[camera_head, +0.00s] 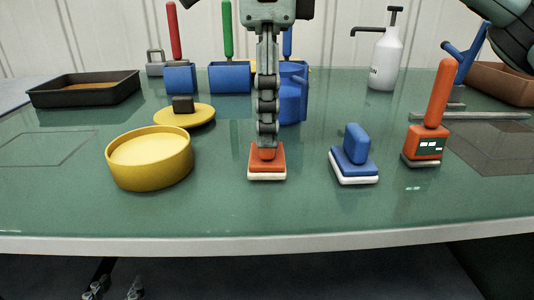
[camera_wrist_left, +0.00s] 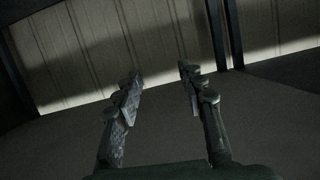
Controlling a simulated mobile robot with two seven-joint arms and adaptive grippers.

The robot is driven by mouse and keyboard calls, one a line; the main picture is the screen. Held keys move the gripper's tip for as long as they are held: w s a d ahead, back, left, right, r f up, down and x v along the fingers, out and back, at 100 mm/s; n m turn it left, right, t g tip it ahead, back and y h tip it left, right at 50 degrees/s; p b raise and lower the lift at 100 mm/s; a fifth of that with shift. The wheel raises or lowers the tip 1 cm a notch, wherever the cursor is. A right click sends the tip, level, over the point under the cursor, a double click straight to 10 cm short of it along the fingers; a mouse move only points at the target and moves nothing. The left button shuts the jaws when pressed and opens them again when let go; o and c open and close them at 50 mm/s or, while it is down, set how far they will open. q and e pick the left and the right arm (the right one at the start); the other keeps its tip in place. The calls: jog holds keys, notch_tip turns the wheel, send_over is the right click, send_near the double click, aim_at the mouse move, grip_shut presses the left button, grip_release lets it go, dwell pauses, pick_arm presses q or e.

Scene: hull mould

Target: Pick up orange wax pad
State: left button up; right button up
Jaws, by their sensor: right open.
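The orange wax pad (camera_head: 266,173) rests on the green table near the middle of the front edge, with an orange top and a white base. My right gripper (camera_head: 267,140) points straight down over it in the head view, with its fingertips at the pad's grip. The fingers line up one behind the other and hide most of that grip; contact cannot be told. The right gripper is open. My left gripper (camera_head: 117,288) is low at the bottom left, below the table's front edge. In the left wrist view the left gripper (camera_wrist_left: 160,75) is open and empty.
A blue pad (camera_head: 354,163) and an orange-handled brush (camera_head: 425,145) stand to the right. A yellow round dish (camera_head: 150,160) and a yellow lid (camera_head: 184,117) are left. A blue jug (camera_head: 293,100) stands close behind my right gripper. The table's front strip is clear.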

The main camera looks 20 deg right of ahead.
notch_tip(320, 180, down, 2)
jog(key=shift+f, duration=0.1)
pick_arm(q)
jog(key=shift+w+d+r, duration=0.15)
jog(key=shift+d+r, duration=0.25)
jog(key=shift+r, duration=0.25)
pick_arm(e)
jog(key=c, duration=1.3)
jog(key=shift+o, duration=0.2)
jog(key=shift+r, duration=0.55)
jog(key=r, duration=0.3)
jog(key=shift+a+r+p, duration=0.25)
jog(key=shift+r+p, duration=0.05)
pick_arm(q)
jog(key=s+a+f+g+y+p, duration=0.1)
jog(key=s+a+f+g+y, duration=0.1)
jog(key=a+f, duration=0.4)
jog(key=shift+s+f+n+g+y, duration=0.3)
jog(key=shift+s+f+g, duration=0.4)
jog(key=shift+f+g, duration=0.25)
pick_arm(e)
jog(key=s+a+r, duration=0.1)
jog(key=a+r, duration=0.5)
jog(key=a, duration=0.5)
jog(key=shift+s+r, duration=0.25)
